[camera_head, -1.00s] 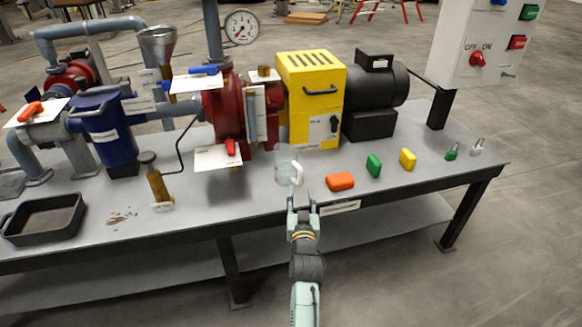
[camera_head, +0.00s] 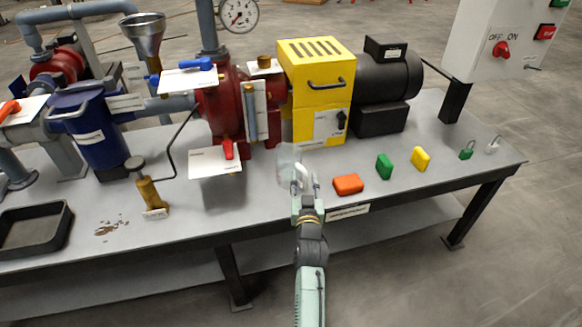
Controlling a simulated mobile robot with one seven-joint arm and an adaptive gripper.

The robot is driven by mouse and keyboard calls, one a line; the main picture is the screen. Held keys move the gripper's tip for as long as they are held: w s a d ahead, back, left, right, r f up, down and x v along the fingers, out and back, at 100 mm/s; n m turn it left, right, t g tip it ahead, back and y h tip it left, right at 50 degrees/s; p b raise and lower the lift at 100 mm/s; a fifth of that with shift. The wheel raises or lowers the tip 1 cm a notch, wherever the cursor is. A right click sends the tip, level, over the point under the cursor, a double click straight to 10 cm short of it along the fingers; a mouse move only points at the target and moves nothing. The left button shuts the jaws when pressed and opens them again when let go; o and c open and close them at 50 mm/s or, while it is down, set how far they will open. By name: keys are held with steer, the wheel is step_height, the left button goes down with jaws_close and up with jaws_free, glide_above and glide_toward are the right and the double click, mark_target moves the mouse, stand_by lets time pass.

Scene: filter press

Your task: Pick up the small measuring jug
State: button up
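The small measuring jug (camera_head: 286,157) is clear and stands upright on the grey bench top, in front of the yellow guard box. Its pale handle faces me, to the lower right of its body. My gripper (camera_head: 306,183) reaches in from the bench's front edge, with its fingers open and apart, one on each side of the handle in the picture. I cannot tell whether a finger touches the handle. The gripper hides part of the jug's lower side.
A white tag plate (camera_head: 214,162) with a red lever juts out at the left. The yellow box (camera_head: 317,90) stands behind. A black tray (camera_head: 35,229) sits far left.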

steer(key=shift+s+r, duration=0.1)
steer(key=shift+s, duration=0.05)
jaws_close()
stand_by(0.7)
